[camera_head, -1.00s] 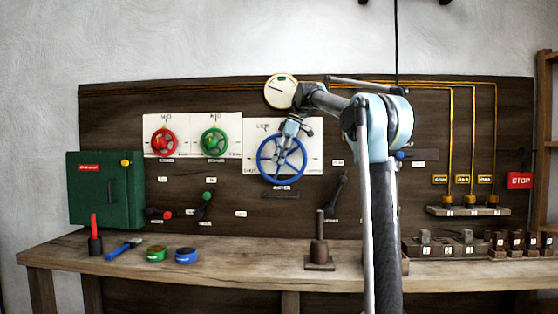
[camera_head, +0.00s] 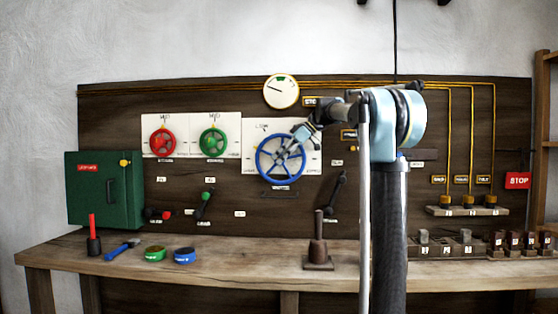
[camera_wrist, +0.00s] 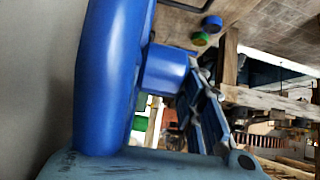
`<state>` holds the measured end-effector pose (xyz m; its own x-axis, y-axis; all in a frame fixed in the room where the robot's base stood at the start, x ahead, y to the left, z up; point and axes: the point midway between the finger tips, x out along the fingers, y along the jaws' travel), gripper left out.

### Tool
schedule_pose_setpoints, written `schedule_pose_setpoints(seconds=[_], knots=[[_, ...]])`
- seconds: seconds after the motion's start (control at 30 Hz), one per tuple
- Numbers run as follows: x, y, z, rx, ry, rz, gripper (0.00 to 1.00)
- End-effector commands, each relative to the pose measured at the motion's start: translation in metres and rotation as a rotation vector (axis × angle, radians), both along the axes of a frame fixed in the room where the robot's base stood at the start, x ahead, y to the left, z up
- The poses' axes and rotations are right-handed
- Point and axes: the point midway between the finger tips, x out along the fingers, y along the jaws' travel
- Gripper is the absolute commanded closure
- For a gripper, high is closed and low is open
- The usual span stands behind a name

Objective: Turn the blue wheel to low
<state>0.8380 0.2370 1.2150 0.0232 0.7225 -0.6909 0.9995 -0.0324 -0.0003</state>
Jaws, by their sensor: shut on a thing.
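The blue wheel (camera_head: 258,161) is mounted on a white panel at the middle of the dark back board. My gripper (camera_head: 291,146) reaches it from the upper right and is shut on it at its upper right part. In the wrist view the wheel's thick blue rim (camera_wrist: 103,75) fills the left side, with a short blue stub (camera_wrist: 166,70) beside it. Part of my gripper shows along the bottom of that view. My gripper hides part of the wheel and panel, and the panel's small lettering is too blurred to read surely.
A red wheel (camera_head: 162,142) and a green wheel (camera_head: 214,142) are on panels to the left. A round gauge (camera_head: 281,91) hangs above the blue wheel. A green box (camera_head: 104,189) stands at left. The bench (camera_head: 230,272) below holds a wooden post (camera_head: 319,245) and small items.

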Motion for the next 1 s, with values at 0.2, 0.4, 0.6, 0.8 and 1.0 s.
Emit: schedule_pose_setpoints(seconds=[0.2, 0.4, 0.6, 0.8, 1.0], knots=[[0.0033, -0.0065, -0.0019, 0.206, -0.01, -0.009, 0.89], [0.0031, -0.0089, -0.0033, 0.375, -0.016, -0.009, 0.89], [0.0031, -0.0109, -0.0042, 0.505, -0.021, -0.008, 0.89], [0.0029, -0.0117, -0.0053, 0.586, -0.023, -0.007, 0.89], [0.0028, -0.0121, -0.0056, 0.623, -0.024, -0.008, 0.89]])
